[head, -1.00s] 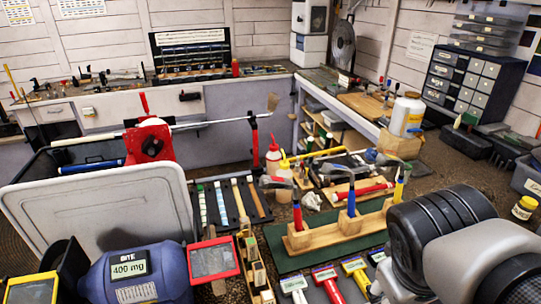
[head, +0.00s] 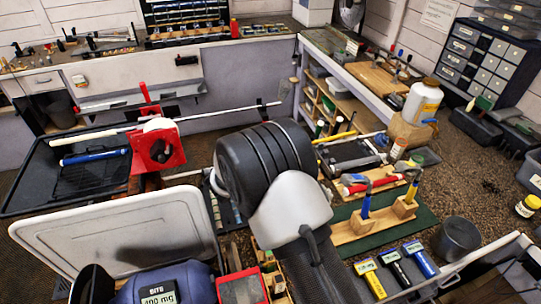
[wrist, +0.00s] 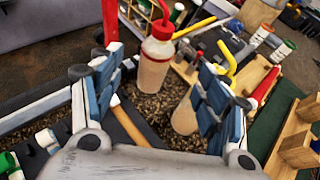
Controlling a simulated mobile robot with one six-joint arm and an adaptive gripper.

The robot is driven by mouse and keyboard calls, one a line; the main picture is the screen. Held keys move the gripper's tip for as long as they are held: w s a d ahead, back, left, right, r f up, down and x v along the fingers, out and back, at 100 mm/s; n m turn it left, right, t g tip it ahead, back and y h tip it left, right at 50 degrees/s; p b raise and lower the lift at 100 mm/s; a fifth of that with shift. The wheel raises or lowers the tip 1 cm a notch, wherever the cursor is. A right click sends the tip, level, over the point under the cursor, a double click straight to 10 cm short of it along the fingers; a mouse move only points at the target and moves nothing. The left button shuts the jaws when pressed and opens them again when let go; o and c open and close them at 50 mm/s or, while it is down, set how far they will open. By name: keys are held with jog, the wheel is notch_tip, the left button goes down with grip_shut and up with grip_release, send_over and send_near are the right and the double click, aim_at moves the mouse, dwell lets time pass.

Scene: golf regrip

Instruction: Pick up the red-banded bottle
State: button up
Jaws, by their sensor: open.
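The red-banded bottle (wrist: 154,70) shows in the wrist view, upright, with a red cap, a bent red spout, white shoulders and a tan lower body. My gripper (wrist: 152,98) is open and empty. Its left finger is left of the bottle and its right finger is to the right, with the bottle beyond the gap and no contact visible. A second tan bottle (wrist: 185,117) stands close to the right finger, which hides its upper part. In the head view my arm hides the red-banded bottle and my gripper.
A wooden hammer rack (head: 362,228) stands on a green mat right of my arm. A white lid (head: 125,235) and a red clamp (head: 156,155) are left. A wood-handled tool (wrist: 128,120) lies on a dark tray below the left finger.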

jog(key=shift+a+f+b+x, duration=0.15)
jog(key=shift+b+x, duration=0.25)
jog(key=shift+x, duration=2.6)
jog(key=shift+f+b+x, duration=0.15)
jog(key=shift+b+x, duration=0.25)
jog(key=shift+x, duration=2.55)
jog(key=shift+a+f+b+x, duration=0.15)
jog(key=shift+b+x, duration=0.25)
jog(key=shift+x, duration=2.6)
jog(key=shift+d, duration=0.1)
jog(key=shift+c, duration=0.3)
jog(key=shift+s, duration=0.1)
jog(key=c, duration=1.3)
jog(key=shift+c, duration=0.2)
